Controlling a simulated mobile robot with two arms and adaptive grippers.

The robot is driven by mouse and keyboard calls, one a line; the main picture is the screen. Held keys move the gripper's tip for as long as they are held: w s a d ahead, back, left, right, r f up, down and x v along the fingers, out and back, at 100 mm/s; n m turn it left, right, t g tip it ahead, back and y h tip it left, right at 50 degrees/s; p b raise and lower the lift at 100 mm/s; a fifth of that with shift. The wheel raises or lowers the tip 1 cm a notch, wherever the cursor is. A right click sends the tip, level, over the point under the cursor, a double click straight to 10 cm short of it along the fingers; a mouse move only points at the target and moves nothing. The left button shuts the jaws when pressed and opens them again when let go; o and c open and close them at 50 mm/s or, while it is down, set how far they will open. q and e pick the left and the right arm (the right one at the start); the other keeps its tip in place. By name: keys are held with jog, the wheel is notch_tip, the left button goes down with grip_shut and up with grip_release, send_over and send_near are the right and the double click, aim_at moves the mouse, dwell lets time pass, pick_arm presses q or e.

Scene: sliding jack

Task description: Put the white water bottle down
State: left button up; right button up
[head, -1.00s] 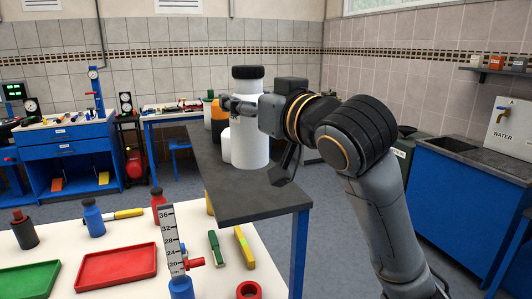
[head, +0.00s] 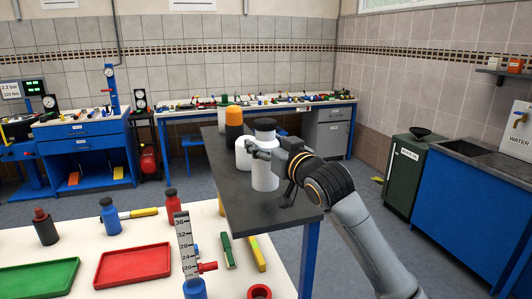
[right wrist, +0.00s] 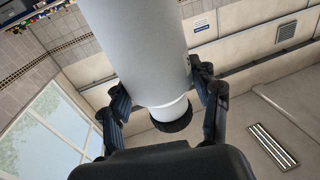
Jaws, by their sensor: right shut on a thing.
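The white water bottle (head: 265,174) has a black cap and stands upright over the dark tabletop (head: 240,210) in the head view. Whether its base touches the top, I cannot tell. My right gripper (head: 262,152) is shut on the bottle's upper body, coming from the right. In the right wrist view the bottle (right wrist: 140,45) fills the upper middle, between the two fingers (right wrist: 163,100); its black cap shows below. My left gripper is not in view.
Another white container (head: 242,158) stands just left of the bottle, with an orange-topped black container (head: 233,124) behind. A white bench (head: 85,235) with red and green trays is at front left. The dark top's near left part is clear.

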notch_tip(320, 180, down, 2)
jog(key=shift+f+p, duration=0.2)
jog(key=shift+p, duration=0.5)
jog(key=shift+f, duration=0.35)
jog(key=shift+f, duration=0.15)
jog(key=o, duration=1.4)
